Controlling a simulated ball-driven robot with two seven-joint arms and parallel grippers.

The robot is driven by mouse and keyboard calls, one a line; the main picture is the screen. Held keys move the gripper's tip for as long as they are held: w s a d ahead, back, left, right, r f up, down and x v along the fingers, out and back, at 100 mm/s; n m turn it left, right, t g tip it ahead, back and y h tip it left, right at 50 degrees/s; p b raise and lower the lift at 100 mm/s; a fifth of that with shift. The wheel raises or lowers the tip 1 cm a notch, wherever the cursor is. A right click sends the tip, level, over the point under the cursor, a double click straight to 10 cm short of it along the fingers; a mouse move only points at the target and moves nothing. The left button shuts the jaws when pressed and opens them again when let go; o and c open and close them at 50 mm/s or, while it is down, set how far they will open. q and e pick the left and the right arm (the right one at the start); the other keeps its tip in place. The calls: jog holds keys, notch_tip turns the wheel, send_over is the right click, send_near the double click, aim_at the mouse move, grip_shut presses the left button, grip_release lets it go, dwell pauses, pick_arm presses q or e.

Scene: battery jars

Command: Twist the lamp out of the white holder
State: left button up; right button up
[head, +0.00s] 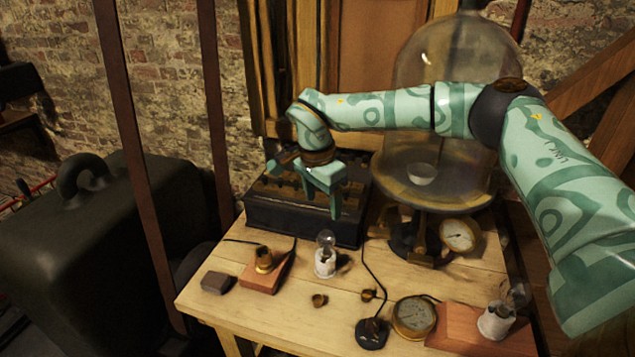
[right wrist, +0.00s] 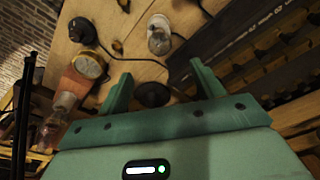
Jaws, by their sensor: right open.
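A clear glass lamp (head: 326,239) stands upright in a small white holder (head: 325,262) near the middle of the table. The same holder with its lamp shows in the right wrist view (right wrist: 159,40), beyond the fingertips. A second lamp (head: 513,296) sits in another white holder (head: 496,323) on a reddish block at the front right. My right gripper (head: 318,194) is open and empty, above the dark box behind the middle lamp and apart from it. Its fingers (right wrist: 163,84) are spread in the wrist view. My left gripper is not in view.
A dark slotted box (head: 300,225) and a glass bell jar (head: 440,55) stand at the back. A brass socket block (head: 262,280), a black wired piece (head: 371,333), a lying gauge (head: 413,316) and small brass pieces surround the lamp. The front left table is mostly clear.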

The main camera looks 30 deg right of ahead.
aim_at(326, 230)
jog(key=f, duration=0.3)
jog(key=f+b, duration=0.1)
jog(key=f, duration=0.2)
jog(key=d+f+b, duration=0.1)
jog(key=f, duration=0.2)
jog(key=shift+d+f+b, duration=0.15)
jog(key=shift+f+b, duration=0.15)
jog(key=shift+f, duration=0.15)
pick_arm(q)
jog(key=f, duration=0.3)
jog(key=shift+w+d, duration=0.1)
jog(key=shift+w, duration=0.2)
pick_arm(e)
jog(key=c, duration=1.2)
jog(key=shift+r+n+p, duration=0.15)
jog(key=shift+n+p, duration=0.15)
jog(key=shift+p, duration=0.15)
jog(key=n+p, duration=0.2)
jog(key=shift+n, duration=0.4)
jog(key=shift+n+t+p, duration=0.3)
jog(key=shift+n+p, duration=0.4)
jog(key=shift+n, duration=0.4)
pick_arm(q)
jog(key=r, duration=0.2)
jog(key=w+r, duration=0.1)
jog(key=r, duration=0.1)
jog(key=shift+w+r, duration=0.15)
pick_arm(e)
jog(key=shift+f+n, duration=0.2)
jog(key=shift+n, duration=0.2)
